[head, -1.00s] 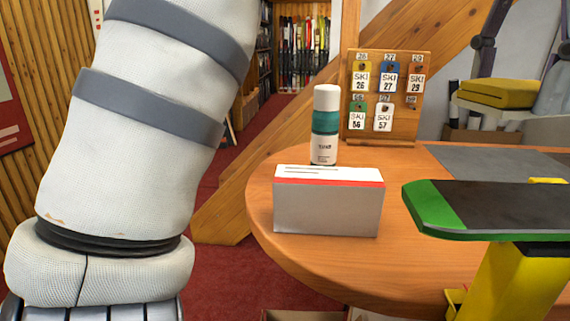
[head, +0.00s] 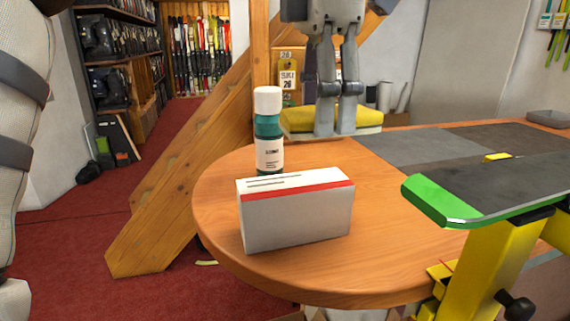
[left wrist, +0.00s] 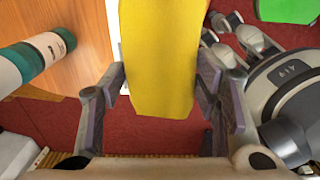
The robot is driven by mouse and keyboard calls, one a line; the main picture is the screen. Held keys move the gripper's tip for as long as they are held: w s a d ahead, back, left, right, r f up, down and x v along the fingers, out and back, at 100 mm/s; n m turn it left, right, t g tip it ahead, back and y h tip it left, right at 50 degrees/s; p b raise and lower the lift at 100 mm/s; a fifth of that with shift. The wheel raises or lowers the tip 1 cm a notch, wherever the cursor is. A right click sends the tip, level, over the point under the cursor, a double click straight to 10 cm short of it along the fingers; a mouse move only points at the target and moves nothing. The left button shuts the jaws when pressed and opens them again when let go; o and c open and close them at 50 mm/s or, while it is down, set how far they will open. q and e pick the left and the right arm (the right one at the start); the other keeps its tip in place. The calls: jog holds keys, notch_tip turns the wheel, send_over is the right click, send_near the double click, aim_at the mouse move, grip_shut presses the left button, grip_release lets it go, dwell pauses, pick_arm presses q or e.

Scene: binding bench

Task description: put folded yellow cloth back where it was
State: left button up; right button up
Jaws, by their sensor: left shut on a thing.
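The folded yellow cloth (head: 301,119) shows in the head view behind and to both sides of the fingers of my left gripper (head: 336,128). A pale layer shows along its lower edge. In the left wrist view the cloth (left wrist: 160,60) lies between the two fingers of my left gripper (left wrist: 160,95), which is shut on it. In the head view the cloth appears above the back of the round wooden table, and I cannot tell whether its underside touches anything.
A white box with a red stripe (head: 296,213) and a green-and-white bottle (head: 268,135) stand on the wooden table (head: 215,205). The bottle (left wrist: 45,55) is left of the cloth in the wrist view. A tag board (head: 289,70) is partly hidden. A green-tipped ski (head: 437,205) rests on a yellow stand (head: 490,265).

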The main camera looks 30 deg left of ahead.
pick_arm(q)
send_over(288, 183)
notch_tip(288, 183, down, 6)
jog(key=shift+d+r, duration=0.15)
jog(key=f, duration=0.3)
jog(key=shift+a, duration=0.2)
jog(key=shift+f, duration=0.2)
jog(key=o, duration=1.1)
jog(key=shift+f, duration=0.15)
notch_tip(288, 183, up, 12)
jog(key=shift+r, duration=0.2)
